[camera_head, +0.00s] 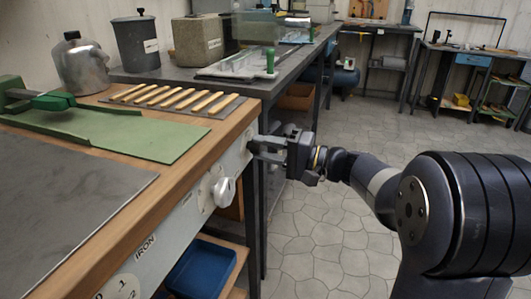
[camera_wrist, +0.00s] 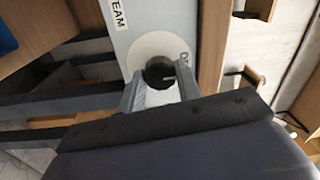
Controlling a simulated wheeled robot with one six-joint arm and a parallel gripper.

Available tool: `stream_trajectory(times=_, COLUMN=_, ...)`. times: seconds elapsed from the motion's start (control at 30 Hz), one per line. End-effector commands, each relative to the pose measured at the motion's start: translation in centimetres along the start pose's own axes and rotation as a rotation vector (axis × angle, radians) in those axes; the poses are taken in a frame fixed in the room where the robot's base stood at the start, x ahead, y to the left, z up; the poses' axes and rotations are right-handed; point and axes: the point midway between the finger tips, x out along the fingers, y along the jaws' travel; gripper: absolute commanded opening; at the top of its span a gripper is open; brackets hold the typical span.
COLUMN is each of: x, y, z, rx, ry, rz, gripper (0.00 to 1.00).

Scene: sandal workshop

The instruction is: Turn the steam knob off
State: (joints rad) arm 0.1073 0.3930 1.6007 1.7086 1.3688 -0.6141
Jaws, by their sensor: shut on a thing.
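The steam knob (camera_wrist: 158,69) is dark and round in the wrist view, on a pale round dial plate (camera_wrist: 146,48) beside the word STEAM. A light mark shows on the knob's right side, and lettering starting with "O" is partly visible near it. My gripper (camera_wrist: 160,90) has its fingers on both sides of the knob and is shut on it. In the head view my gripper (camera_head: 262,147) reaches the far end of the bench's front panel (camera_head: 185,220) from the right. The knob is hidden there by the fingers.
A pale knob (camera_head: 222,190) sticks out of the same panel nearer to me, with the IRON label (camera_head: 145,247) further along. A blue bin (camera_head: 199,270) sits on a shelf below. The bench's wooden edge (camera_head: 160,200) runs just above the panel. The tiled floor (camera_head: 320,240) is clear.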

Motion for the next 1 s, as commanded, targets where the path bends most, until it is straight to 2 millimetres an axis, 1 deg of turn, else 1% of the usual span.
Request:
stream_trajectory(times=0.3, x=0.0, y=0.1, z=0.1, rx=-0.001, ry=-0.002, rz=0.002, gripper=0.09)
stream_trajectory(times=0.33, x=0.0, y=0.1, z=0.1, rx=-0.001, ry=-0.002, rz=0.002, gripper=0.35)
stream_trajectory(times=0.57, x=0.0, y=0.1, z=0.0, rx=-0.001, ry=-0.001, rz=0.001, gripper=0.53)
stream_trajectory(times=0.87, x=-0.3, y=0.0, z=0.0, rx=-0.001, ry=0.000, rz=0.001, gripper=0.54)
stream_trajectory(times=1.0, x=-1.8, y=-0.1, z=-0.1, rx=0.000, ry=0.003, rz=0.002, gripper=0.54)
